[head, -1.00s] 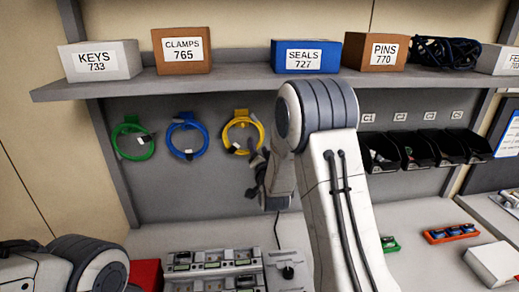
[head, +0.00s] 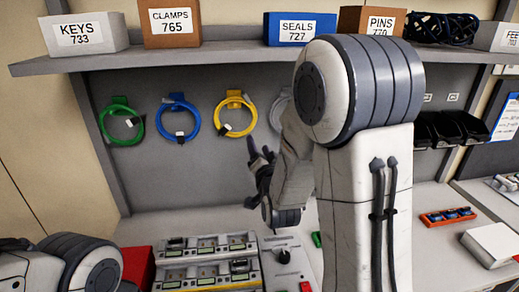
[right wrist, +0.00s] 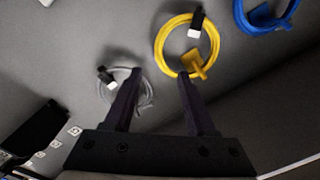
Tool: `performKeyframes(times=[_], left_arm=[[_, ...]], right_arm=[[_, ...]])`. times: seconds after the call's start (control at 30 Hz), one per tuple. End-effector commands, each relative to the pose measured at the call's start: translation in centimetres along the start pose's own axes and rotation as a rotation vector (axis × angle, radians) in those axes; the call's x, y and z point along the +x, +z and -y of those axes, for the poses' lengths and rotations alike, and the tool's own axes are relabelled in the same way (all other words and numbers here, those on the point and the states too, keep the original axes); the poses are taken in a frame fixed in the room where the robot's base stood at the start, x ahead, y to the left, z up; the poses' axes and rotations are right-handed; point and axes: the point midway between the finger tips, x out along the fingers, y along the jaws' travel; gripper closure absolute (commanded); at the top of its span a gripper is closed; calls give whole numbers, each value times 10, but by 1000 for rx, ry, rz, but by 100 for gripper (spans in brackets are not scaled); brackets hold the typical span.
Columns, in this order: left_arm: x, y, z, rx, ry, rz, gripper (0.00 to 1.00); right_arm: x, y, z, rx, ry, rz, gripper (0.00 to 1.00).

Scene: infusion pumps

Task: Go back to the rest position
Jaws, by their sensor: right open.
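My right gripper (head: 260,152) is open, with nothing between its fingers, in front of the grey back panel. In the right wrist view its two dark fingers (right wrist: 159,76) stand apart. A yellow coiled cable (head: 236,115) hangs on the panel to the left of my right arm and also shows beyond the fingers in the wrist view (right wrist: 160,52). A grey coiled cable (right wrist: 146,98) hangs beside it, mostly hidden by my right arm in the head view. My left arm shows at lower left; its gripper is out of view.
Green (head: 121,122) and blue (head: 178,118) coiled cables hang further left. The shelf (head: 200,57) above carries labelled boxes. A grey device rack (head: 210,262) stands on the bench below. Black bins (head: 450,128), an orange tray (head: 448,217) and a white box (head: 492,244) are at right.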

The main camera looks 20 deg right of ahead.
Motion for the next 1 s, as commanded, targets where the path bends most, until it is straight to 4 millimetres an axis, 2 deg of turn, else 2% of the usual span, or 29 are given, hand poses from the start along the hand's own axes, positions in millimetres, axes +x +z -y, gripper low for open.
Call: performKeyframes(times=[0.37, 0.47, 0.57, 0.67, 0.77, 0.8, 0.87, 0.9, 1.0], left_arm=[[0, 0, 0, 0, 0, 0, 43], [0, 0, 0, 0, 0, 0, 43], [0, 0, 0, 0, 0, 0, 43], [0, 0, 0, 0, 0, 0, 43], [0, 0, 0, 0, 0, 0, 43], [0, 0, 0, 0, 0, 0, 43], [0, 0, 0, 0, 0, 0, 43], [0, 0, 0, 0, 0, 0, 43], [0, 0, 0, 0, 0, 0, 43]], right_arm=[[0, 4, 3, -5, 0, 16, 44], [-4, 23, 12, -31, 7, 97, 44], [-17, 59, 30, -92, 15, 257, 44], [-45, 104, 49, -191, 16, 469, 44], [-86, 143, 64, -309, 3, 687, 44], [-105, 156, 68, -361, -7, 773, 44], [-136, 173, 73, -443, -25, 902, 44], [-158, 182, 75, -499, -40, 987, 44], [-215, 194, 75, -649, -80, 1193, 44]])
